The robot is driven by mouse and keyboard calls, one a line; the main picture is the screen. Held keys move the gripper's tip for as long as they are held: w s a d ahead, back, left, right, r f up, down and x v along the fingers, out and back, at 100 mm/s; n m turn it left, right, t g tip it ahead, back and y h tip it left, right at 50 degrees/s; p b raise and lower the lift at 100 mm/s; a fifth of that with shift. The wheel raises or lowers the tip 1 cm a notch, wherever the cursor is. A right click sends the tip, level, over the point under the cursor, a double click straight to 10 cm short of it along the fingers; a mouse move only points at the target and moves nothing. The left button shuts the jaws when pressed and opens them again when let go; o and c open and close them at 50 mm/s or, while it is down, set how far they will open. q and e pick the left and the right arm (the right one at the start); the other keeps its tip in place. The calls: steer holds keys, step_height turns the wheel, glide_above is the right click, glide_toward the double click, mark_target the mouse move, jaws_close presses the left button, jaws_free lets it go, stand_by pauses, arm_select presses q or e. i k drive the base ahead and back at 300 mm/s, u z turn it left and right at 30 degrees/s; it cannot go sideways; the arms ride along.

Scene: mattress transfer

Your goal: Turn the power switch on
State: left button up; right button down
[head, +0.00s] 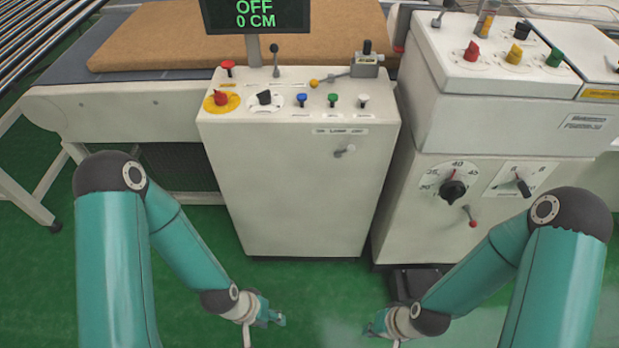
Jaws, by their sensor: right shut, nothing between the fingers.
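A white control cabinet stands ahead in the head view. On its top panel, a red rotary knob (220,98) sits on a round yellow plate at the left. A black rotary knob (264,97) is just right of it. Which one is the power switch I cannot tell from labels. A display (256,14) above reads "OFF" and "0 CM" in green. My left gripper (277,319) is low over the floor in front of the cabinet, far below the panel; its fingers are too small to judge. My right gripper (375,325) is low to the right, shut and empty. Neither touches the cabinet.
The panel also has blue (301,99), green (332,99) and white (363,100) buttons, a red mushroom button (228,68) and an upright lever (275,60). A second machine (480,190) stands close on the right. A brown mattress (160,40) lies behind. Green floor is clear in front.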

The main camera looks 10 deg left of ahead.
mark_target(221, 99)
steer(key=u, duration=1.75)
steer(key=i, duration=0.1)
steer(key=z, duration=2.95)
steer(key=k, duration=1.15)
steer(key=u, duration=1.3)
steer(key=i, duration=1)
steer(key=u, duration=0.1)
